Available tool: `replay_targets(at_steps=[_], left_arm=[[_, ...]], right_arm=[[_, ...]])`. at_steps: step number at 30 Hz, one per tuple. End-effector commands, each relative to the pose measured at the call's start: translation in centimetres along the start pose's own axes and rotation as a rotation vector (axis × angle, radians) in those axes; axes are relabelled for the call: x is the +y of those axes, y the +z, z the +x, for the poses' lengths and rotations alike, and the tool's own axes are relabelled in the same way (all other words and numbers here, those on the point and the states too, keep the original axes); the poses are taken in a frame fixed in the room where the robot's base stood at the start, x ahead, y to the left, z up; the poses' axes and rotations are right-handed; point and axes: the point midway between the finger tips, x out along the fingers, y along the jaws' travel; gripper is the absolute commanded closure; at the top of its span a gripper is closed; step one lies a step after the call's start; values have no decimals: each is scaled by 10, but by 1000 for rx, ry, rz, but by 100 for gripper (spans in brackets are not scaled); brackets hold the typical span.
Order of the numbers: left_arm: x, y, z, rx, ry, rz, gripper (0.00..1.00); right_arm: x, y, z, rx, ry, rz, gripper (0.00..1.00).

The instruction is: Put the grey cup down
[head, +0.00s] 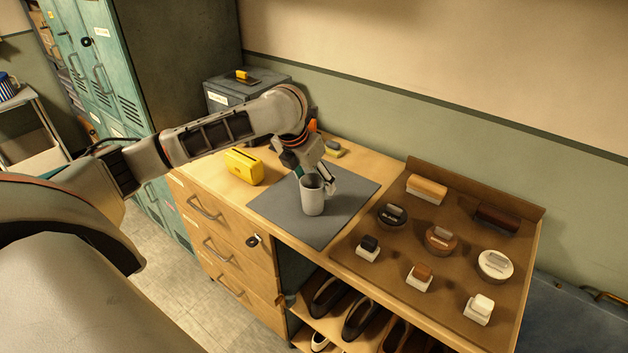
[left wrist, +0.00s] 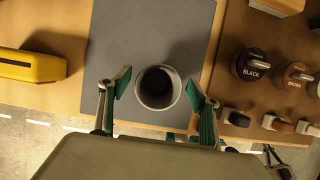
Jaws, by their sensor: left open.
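The grey cup (head: 312,196) stands upright on the dark grey mat (head: 270,207) on top of the wooden cabinet. In the left wrist view the cup (left wrist: 158,87) is seen from above, its inside dark and its mouth round. My left gripper (head: 316,178) is open at the cup, coming from behind it. In the left wrist view its two green-padded fingers (left wrist: 160,92) stand on either side of the cup, with a gap visible on both sides. The mat (left wrist: 150,30) lies flat under it. My right gripper is in neither view.
A yellow box (head: 243,167) stands left of the mat. A brown tray (head: 395,255) with brushes and several round polish tins is to the right. A dark grey box (head: 225,97) stands behind my arm. Bare mat surrounds the cup.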

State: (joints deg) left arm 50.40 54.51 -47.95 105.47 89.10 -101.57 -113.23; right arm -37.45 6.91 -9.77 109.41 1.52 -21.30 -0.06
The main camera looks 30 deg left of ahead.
Motion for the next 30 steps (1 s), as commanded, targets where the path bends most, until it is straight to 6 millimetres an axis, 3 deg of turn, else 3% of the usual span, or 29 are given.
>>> replay_targets(at_steps=[15, 21, 30], left_arm=[[1, 1, -96, -4, 2, 1, 38], [1, 0, -113, -1, 1, 0, 38], [0, 0, -115, 1, 1, 0, 38]], right_arm=[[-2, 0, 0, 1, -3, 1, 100], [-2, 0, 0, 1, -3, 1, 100], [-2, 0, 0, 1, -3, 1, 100]])
